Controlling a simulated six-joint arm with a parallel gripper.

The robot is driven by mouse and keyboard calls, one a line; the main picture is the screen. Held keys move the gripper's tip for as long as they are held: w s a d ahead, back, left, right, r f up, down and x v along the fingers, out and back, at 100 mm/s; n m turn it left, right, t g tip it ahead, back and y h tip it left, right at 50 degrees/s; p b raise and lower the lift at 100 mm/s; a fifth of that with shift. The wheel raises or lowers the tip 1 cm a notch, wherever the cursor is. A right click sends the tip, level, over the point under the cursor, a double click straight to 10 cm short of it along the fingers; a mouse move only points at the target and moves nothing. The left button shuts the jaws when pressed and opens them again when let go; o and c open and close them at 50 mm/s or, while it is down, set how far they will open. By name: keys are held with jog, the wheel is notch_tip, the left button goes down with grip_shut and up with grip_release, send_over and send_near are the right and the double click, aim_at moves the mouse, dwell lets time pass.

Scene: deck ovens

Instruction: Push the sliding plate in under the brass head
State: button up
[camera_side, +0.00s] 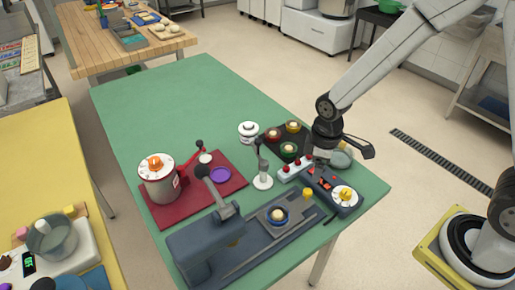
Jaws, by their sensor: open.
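The sliding plate (262,219) is a dark grey square on the long rail of a blue-grey press (205,250). The plate is out to the right of the press body, clear of the brass head (233,243), which shows only partly under the press housing. My gripper (322,160) is open, behind and to the right of the plate, above the red-knobbed control boxes. Its fingertips are small and partly hidden.
A white post with a black lever (262,180) stands behind the plate. A red mat (165,208) holds a pot-like device at left. A dark tray (272,148) with small coloured dishes lies behind. A control box with a yellow dial (344,196) is at right. The green table's back is clear.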

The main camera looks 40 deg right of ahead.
aim_at(308, 191)
jog(key=shift+w+a+f+n, duration=0.4)
jog(key=shift+a+f+n, duration=0.05)
jog(key=shift+f+n, duration=0.2)
jog(key=shift+f, duration=3.85)
grip_shut()
